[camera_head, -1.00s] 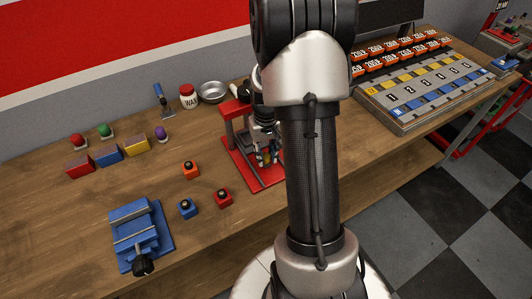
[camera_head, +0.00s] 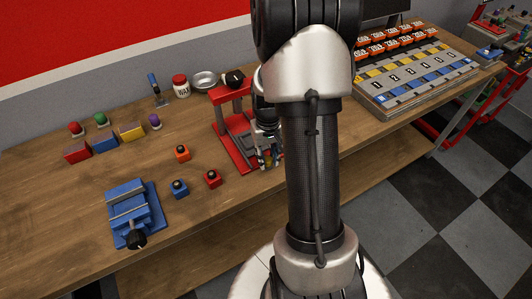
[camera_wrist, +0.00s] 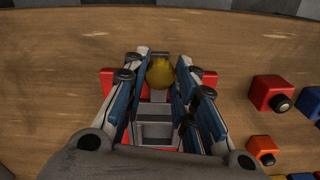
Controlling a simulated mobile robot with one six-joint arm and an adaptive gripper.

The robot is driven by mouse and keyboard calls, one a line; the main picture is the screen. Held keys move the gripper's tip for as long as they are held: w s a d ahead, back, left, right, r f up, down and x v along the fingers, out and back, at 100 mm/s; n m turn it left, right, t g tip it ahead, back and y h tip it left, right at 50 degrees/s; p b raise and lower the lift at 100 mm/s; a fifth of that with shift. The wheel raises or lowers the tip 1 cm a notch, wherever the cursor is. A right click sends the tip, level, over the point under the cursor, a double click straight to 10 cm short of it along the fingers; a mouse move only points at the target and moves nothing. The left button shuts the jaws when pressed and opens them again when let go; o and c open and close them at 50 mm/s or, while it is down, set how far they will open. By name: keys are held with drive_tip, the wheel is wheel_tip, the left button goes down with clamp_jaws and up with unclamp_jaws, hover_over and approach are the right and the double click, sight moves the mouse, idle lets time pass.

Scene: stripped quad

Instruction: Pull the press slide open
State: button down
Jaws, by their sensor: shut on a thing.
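The red press (camera_head: 218,130) stands on the workbench left of my arm in the head view, with a grey slide (camera_head: 238,128) in its base. The slide also shows in the wrist view as a grey boxy piece (camera_wrist: 153,128) above the red base. My gripper (camera_head: 266,160) is low at the press's front, partly hidden by my arm. In the wrist view my gripper (camera_wrist: 162,62) has its blue-padded fingers on both sides of a round yellow knob (camera_wrist: 160,74) and is shut on it. The slide's full extent is hidden.
A blue vise (camera_head: 130,212) stands at the front left. Orange (camera_head: 182,153), blue (camera_head: 179,188) and red (camera_head: 213,178) knobbed blocks sit left of the press. A numbered tray (camera_head: 410,85) lies right. Bare wood lies between vise and blocks.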

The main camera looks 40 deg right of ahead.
drive_tip(key=shift+w, duration=0.15)
drive_tip(key=c, duration=1.3)
unclamp_jaws()
wheel_tip(320, 180, up, 12)
